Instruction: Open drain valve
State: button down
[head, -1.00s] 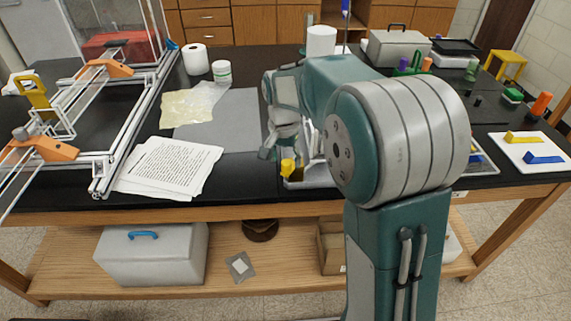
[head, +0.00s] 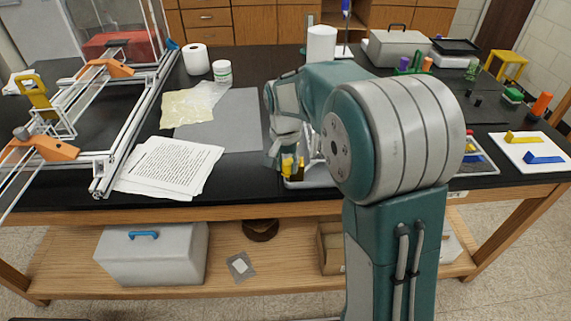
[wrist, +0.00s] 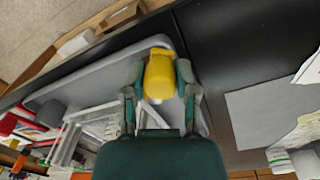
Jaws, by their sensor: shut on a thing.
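A yellow piece (wrist: 160,75) with a rounded top sits at the end of a grey tray (wrist: 85,75) in the wrist view. In the head view the yellow piece (head: 289,167) shows at the table's front edge, partly covered by my gripper (head: 283,158). My gripper (wrist: 160,82) is shut on the yellow piece, with one finger on each side of it. I cannot tell whether this piece is the drain valve's handle. The tray (head: 312,182) is mostly hidden behind my arm in the head view.
An extrusion frame (head: 120,110) with orange brackets stands at the left. Papers (head: 165,167), a grey mat (head: 235,120), a paper roll (head: 196,59) and a white jar (head: 222,72) lie between it and my arm. A white board (head: 530,150) lies at the right.

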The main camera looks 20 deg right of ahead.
aim_at(290, 163)
jog(key=shift+s+d+f+n, duration=0.1)
jog(key=shift+s+d+n, duration=0.2)
jog(key=shift+n, duration=0.45)
jog(key=shift+s+d+n, duration=0.15)
jog(key=shift+d+n, duration=0.15)
jog(key=shift+n, duration=0.45)
jog(key=shift+c, duration=1.9)
grip_release()
jog(key=shift+w, duration=0.1)
jog(key=r, duration=1.1)
jog(key=shift+w+a, duration=0.15)
jog(key=shift+a, duration=0.05)
jog(key=shift+r, duration=0.45)
